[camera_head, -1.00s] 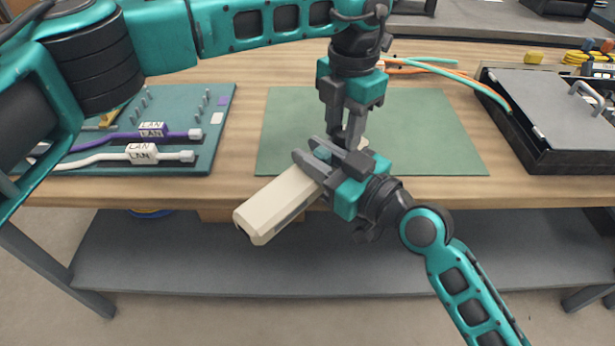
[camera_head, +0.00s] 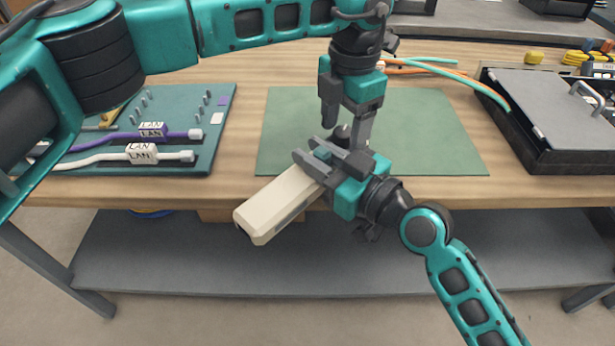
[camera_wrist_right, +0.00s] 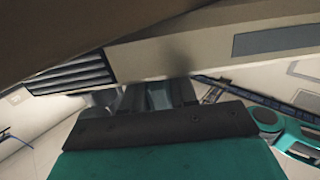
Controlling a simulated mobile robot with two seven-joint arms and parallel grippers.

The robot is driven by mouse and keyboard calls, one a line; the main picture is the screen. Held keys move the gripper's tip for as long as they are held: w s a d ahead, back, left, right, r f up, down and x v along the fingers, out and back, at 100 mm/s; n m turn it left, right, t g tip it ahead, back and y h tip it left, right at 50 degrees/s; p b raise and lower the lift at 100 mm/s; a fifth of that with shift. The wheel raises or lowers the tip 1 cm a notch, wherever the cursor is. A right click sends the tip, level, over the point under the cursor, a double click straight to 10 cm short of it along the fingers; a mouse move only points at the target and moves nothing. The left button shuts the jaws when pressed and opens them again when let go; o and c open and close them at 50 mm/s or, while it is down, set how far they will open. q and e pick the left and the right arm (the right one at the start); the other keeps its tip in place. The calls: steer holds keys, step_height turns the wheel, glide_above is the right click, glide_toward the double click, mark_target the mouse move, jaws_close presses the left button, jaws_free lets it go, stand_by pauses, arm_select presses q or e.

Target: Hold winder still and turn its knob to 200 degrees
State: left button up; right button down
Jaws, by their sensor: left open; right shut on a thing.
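The winder (camera_head: 280,205) is a long beige box, held slantwise over the table's front edge. My right gripper (camera_head: 320,158) is shut on its upper end. In the right wrist view the winder's beige body (camera_wrist_right: 210,47), with a ribbed dark patch and a grey panel, fills the space above my gripper. A small dark piece that looks like the knob (camera_head: 342,132) shows just above the right gripper. My left gripper (camera_head: 346,124) points down there, open, with its fingers apart on either side of that piece. The knob's angle cannot be read.
A green mat (camera_head: 430,130) lies on the wooden table behind the grippers. A teal board (camera_head: 185,110) with purple and white LAN cables is at the left. A black case (camera_head: 545,140) is at the right, with orange and teal cables (camera_head: 440,70) running toward it.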

mark_target(344, 131)
arm_select(q)
steer(key=shift+r, duration=3.95)
arm_select(e)
steer(key=c, duration=0.8)
jaws_free()
steer(key=shift+s+d, duration=0.1)
steer(key=v, duration=1.1)
steer(key=shift+s+d, duration=0.2)
steer(key=shift+d, duration=0.1)
